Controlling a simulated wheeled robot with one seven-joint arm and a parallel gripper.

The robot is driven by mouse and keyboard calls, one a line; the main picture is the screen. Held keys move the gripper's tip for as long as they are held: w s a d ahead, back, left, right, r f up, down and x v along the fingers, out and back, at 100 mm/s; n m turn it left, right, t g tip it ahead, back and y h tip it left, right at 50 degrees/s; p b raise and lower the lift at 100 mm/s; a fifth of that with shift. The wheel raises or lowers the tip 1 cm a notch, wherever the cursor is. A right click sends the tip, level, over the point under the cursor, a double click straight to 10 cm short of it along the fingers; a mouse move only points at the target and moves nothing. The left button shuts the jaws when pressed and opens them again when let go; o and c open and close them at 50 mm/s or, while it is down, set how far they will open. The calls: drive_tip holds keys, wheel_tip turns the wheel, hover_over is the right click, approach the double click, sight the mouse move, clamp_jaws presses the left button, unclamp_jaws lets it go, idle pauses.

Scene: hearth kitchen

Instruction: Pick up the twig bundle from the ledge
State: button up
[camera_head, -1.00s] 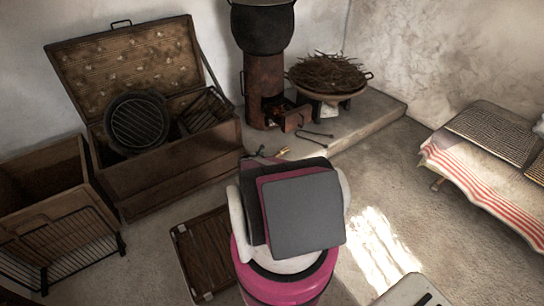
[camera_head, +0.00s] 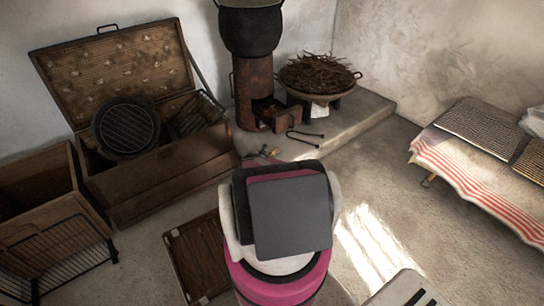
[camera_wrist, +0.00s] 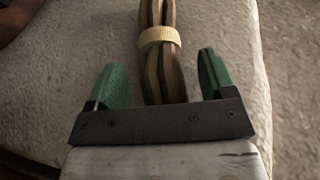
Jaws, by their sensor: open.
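The twig bundle (camera_wrist: 161,50) is a bunch of brown sticks tied with a cream band. In the wrist view it lies on the pale ledge (camera_wrist: 85,55), with its near end between the two green fingers. My gripper (camera_wrist: 162,82) is open, with a gap on each side of the bundle and the band just beyond the fingertips. In the head view my arm hides most of the gripper (camera_head: 264,152); its tip shows at the front edge of the ledge (camera_head: 352,122). The bundle is mostly hidden or too small to make out there.
A stove (camera_head: 254,90) with a black pot (camera_head: 250,32) stands on the ledge. Beside it are tongs (camera_head: 305,137) and a wide bowl of twigs (camera_head: 318,76). An open chest (camera_head: 160,175) stands left.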

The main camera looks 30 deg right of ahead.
drive_tip(key=c, duration=1)
drive_tip(key=shift+r, duration=0.15)
